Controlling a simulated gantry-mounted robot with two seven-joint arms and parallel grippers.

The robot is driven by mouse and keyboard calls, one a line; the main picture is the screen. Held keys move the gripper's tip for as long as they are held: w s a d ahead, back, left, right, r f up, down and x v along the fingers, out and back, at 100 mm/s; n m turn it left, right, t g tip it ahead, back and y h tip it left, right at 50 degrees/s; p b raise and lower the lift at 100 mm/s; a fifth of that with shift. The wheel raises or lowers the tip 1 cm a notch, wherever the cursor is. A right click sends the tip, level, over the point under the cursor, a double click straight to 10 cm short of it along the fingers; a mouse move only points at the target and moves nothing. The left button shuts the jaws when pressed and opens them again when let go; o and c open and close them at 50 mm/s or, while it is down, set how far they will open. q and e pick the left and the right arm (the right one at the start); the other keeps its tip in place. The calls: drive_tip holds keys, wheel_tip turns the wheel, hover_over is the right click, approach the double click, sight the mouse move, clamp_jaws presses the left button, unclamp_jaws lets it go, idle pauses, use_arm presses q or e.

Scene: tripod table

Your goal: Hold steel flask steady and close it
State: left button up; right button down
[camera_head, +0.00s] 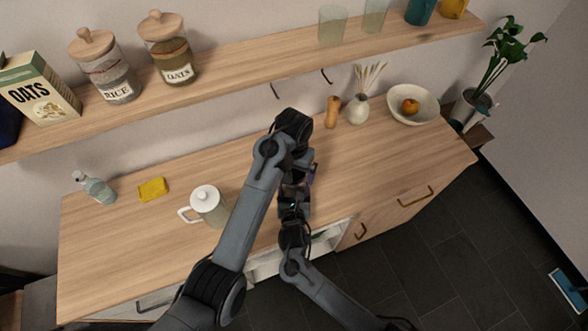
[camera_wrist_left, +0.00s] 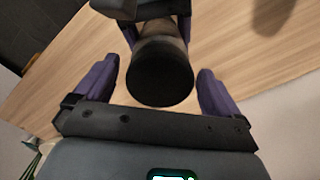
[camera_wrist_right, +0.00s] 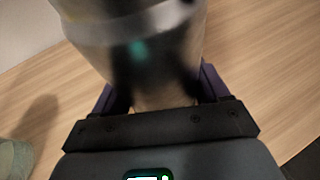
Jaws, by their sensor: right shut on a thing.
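The steel flask (camera_wrist_right: 130,35) fills much of the right wrist view, and my right gripper (camera_wrist_right: 160,88) is shut on its body. In the left wrist view the flask's round black lid (camera_wrist_left: 160,80) faces the camera, with a little of the body behind it. My left gripper (camera_wrist_left: 158,70) is open, its purple fingers on either side of the lid with a visible gap at each side. In the head view my left gripper (camera_head: 306,176) is over the counter's front middle, just above my right gripper. My arms hide the flask there, and whether the lid is seated cannot be seen.
A white-lidded jug (camera_head: 208,205) stands left of my left arm. A yellow sponge (camera_head: 153,188) and a bottle (camera_head: 96,188) are further left. A vase (camera_head: 357,109) and fruit bowl (camera_head: 425,104) stand at the back right. A wall shelf (camera_head: 235,60) runs above. The right-hand counter is mostly clear.

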use_arm(q)
drive_tip(key=shift+r, duration=0.1)
drive_tip(key=shift+r, duration=2.15)
drive_tip(key=shift+c, duration=0.5)
drive_tip(key=shift+w+d+r+n+t+h, duration=0.2)
drive_tip(key=shift+w+r+n, duration=0.15)
drive_tip(key=shift+r, duration=0.2)
drive_tip(key=shift+w+d+r+n+t+h, duration=0.1)
drive_tip(key=shift+w+d+r+n+t, duration=0.1)
drive_tip(key=shift+r+n, duration=0.25)
drive_tip(key=shift+s+a+r+n, duration=0.15)
drive_tip(key=shift+a+r+n, duration=0.05)
drive_tip(key=shift+n, duration=0.1)
drive_tip(key=shift+s+a+r+n+g, duration=0.2)
drive_tip(key=shift+s+r+n+g, duration=0.25)
drive_tip(key=shift+n, duration=0.55)
